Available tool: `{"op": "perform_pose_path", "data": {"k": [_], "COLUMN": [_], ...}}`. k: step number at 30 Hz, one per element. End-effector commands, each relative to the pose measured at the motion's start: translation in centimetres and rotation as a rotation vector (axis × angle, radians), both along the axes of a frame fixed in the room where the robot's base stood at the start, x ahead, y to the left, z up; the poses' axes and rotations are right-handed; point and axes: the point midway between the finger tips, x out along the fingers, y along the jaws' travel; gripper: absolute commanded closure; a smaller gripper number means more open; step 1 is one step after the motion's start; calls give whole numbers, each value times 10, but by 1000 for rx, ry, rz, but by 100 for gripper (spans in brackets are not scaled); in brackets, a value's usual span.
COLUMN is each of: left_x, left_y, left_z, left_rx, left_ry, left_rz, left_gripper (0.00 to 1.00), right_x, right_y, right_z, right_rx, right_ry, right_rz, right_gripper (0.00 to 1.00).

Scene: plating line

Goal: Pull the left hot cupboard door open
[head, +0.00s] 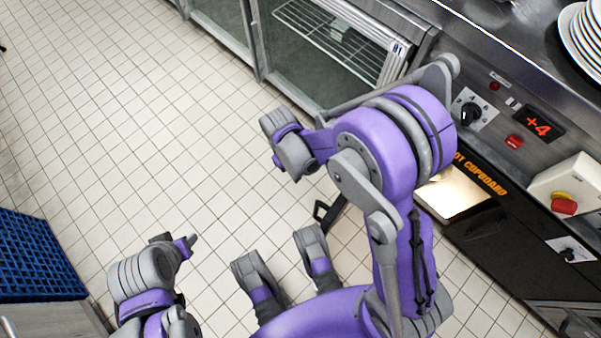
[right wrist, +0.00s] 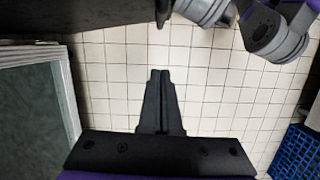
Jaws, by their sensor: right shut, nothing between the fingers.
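The hot cupboard (head: 525,225) is on the right, with an orange label. Its left compartment shows a bright, lit interior (head: 455,192), so the left door appears to be open. The door is mostly hidden behind my right arm. A black handle (head: 325,212) shows beyond the arm over the floor. In the right wrist view a dark panel (right wrist: 80,14), apparently the door, runs along the top, with a handle-like end (right wrist: 163,12). My right gripper (right wrist: 160,75) is shut and empty, apart from that panel in the picture. My left gripper's fingers are not visible.
A glass-fronted fridge (head: 215,22) stands at the top, left of the cupboard. A control panel with a knob (head: 470,113) and stacked plates (head: 585,38) are above the cupboard. A blue crate (head: 38,258) is at lower left. The tiled floor (head: 130,130) between is clear.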

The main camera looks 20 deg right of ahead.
Motion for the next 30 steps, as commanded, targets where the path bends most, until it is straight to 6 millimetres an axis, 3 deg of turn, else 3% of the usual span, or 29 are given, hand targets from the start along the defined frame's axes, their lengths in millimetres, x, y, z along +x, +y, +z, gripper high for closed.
{"op": "perform_pose_path", "data": {"k": [3,10,15,25,30], "left_x": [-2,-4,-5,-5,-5], "left_y": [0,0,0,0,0], "left_z": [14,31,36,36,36], "left_rx": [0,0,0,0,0], "left_ry": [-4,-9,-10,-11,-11], "left_rz": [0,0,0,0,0], "left_gripper": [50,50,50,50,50], "right_x": [5,16,20,19,4], "right_y": [3,8,9,8,-2], "right_z": [33,78,94,102,127], "right_rx": [0,0,0,2,16], "right_ry": [-1,-1,0,-12,-100], "right_rz": [0,0,-1,-7,-47], "right_gripper": [100,100,100,100,100]}}
